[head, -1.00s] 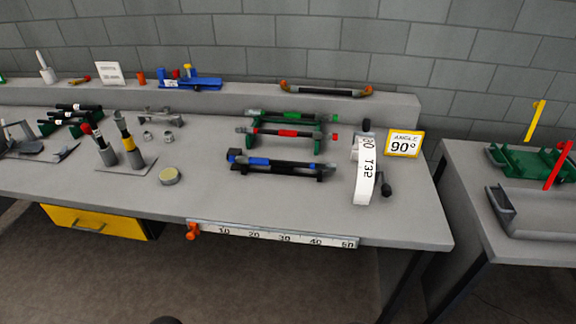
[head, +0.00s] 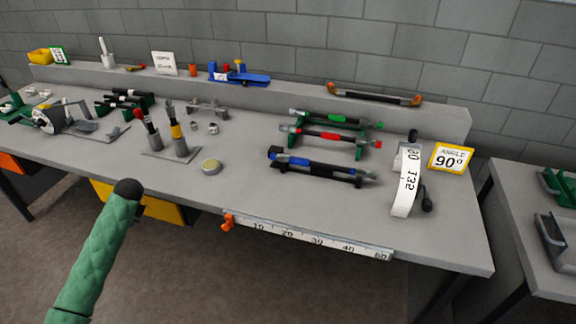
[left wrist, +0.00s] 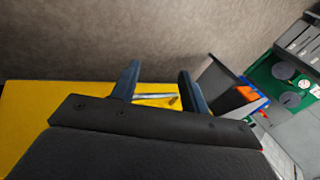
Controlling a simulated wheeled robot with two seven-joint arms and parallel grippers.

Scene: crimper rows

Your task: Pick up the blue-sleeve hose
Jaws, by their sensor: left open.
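The blue-sleeve hose (head: 325,168) lies across a low dark stand at the front of the hose row in the head view. It is black with blue near its left end and a grey fitting at its right end. My left arm comes in from the lower left, well left of the hose and in front of the bench. My left gripper (left wrist: 157,84) shows in the left wrist view with its two fingers apart and nothing between them. The hose is not in that view. My right gripper is not in view.
A red-sleeve hose (head: 330,136) and a green-sleeve hose (head: 335,120) lie behind on green supports. A white ruler (head: 305,237) runs along the bench's front edge. A yellow drawer (left wrist: 35,105) is close to my left gripper. Bench space left of the hose is partly clear.

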